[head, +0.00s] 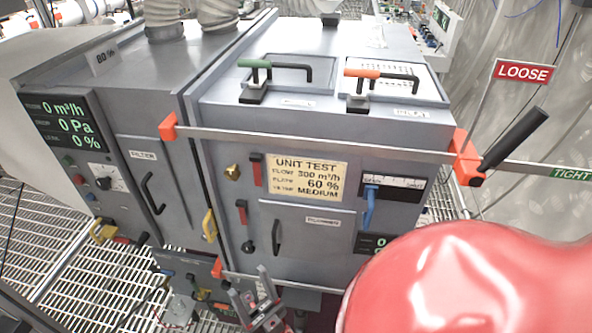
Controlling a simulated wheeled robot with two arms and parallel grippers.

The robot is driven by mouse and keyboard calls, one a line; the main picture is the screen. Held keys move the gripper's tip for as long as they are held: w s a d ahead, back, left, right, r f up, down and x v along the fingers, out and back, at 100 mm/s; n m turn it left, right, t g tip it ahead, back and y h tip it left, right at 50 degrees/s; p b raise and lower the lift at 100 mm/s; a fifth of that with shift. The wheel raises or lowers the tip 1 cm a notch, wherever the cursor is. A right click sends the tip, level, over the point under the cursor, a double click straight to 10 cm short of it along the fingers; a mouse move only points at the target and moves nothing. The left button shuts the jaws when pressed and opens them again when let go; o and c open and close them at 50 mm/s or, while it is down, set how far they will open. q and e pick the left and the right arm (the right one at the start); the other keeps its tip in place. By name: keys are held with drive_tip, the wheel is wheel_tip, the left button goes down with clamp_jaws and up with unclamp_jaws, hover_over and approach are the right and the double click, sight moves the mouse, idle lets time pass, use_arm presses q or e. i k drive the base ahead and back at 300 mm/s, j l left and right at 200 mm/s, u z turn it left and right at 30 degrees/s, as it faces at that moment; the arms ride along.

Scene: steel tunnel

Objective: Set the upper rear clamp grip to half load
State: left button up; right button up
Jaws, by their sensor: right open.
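A steel clamp bar (310,144) runs across the upper front of the grey unit between orange end blocks. At its right end, a black clamp grip (513,138) slants up and to the right from an orange block (466,160). The grip lies between a red LOOSE sign (524,72) above and a green TIGHT label (572,174) at lower right. My right gripper (249,282) is low at the bottom centre, in front of the unit, open with nothing seen between its fingers, and well away from the grip. My left gripper is not in view.
My large red arm part fills the lower right. A UNIT TEST plate (305,177) reads 300 m³/h, 60 %, MEDIUM. Green (255,65) and orange (383,74) handles stand on top. A display panel (66,125) is at left. Grating floor (30,230) shows at lower left.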

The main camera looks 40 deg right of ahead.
sight(535, 117)
drive_tip(key=k+l+z, duration=0.1)
drive_tip(key=z, duration=2.15)
drive_tip(key=i+l, duration=0.05)
